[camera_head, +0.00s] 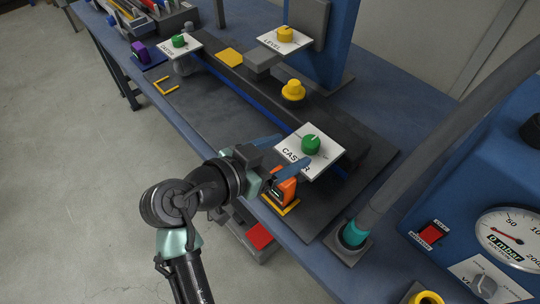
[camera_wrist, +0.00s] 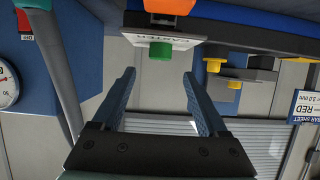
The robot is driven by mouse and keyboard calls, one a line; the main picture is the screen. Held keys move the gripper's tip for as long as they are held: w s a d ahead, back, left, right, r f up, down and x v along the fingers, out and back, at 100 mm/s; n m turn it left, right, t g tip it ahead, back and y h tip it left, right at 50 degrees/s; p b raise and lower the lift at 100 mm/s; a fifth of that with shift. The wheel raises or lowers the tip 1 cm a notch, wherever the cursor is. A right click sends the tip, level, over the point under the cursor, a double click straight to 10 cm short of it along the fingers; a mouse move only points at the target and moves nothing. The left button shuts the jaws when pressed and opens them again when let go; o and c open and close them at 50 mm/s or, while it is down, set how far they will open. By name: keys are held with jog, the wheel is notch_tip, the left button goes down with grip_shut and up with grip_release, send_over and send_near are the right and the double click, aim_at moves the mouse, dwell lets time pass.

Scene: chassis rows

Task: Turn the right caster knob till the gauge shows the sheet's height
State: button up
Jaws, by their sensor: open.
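The right caster knob (camera_head: 310,144) is a green cap with a pale pointer mark on a white plate labelled CASTER (camera_head: 332,160). My gripper (camera_head: 298,147) is open and empty, with its two blue fingers reaching toward the knob from the left. In the wrist view the knob (camera_wrist: 160,50) shows just past the fingertips (camera_wrist: 159,75), lined up with the gap between them. No contact is visible. An orange gauge (camera_head: 285,188) stands below the plate near the table edge; its reading is too small to read. A sign (camera_wrist: 306,106) mentions the sheet, 3.0 mm and RED.
A second green knob (camera_head: 179,41) with a purple gauge (camera_head: 140,51) stands at the far left. Yellow knobs sit at the LEVEL plate (camera_head: 287,40) and on the dark bar (camera_head: 293,91). A grey hose (camera_head: 430,150) and blue vacuum unit (camera_head: 480,170) stand close on the right.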

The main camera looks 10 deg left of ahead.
jog(key=v, duration=0.4)
jog(key=shift+s+a, duration=0.1)
jog(key=shift+s, duration=0.05)
dwell(0.4)
jog(key=w+d+r+n+t+y+p, duration=0.1)
jog(key=w+r+n+t+y+p, duration=0.2)
jog(key=r, duration=1.1)
jog(key=w+d+r+n+t+y+p, duration=0.15)
jog(key=w+r+t, duration=0.3)
jog(key=r, duration=1.05)
jog(key=s+d+r+n+t+y+p, duration=0.1)
jog(key=s+r+t, duration=0.3)
jog(key=r, duration=0.8)
jog(key=s+d+r+n+t+y+p, duration=0.1)
jog(key=s+d+r+t+y+p, duration=0.1)
jog(key=s+r+t, duration=0.3)
jog(key=s+d+r, duration=0.1)
jog(key=s+r, duration=0.2)
jog(key=r, duration=0.4)
jog(key=shift+s+d+p, duration=0.25)
jog(key=shift+d+p, duration=0.05)
jog(key=shift+p, duration=0.1)
jog(key=shift+f+n, duration=0.1)
jog(key=shift+n, duration=0.15)
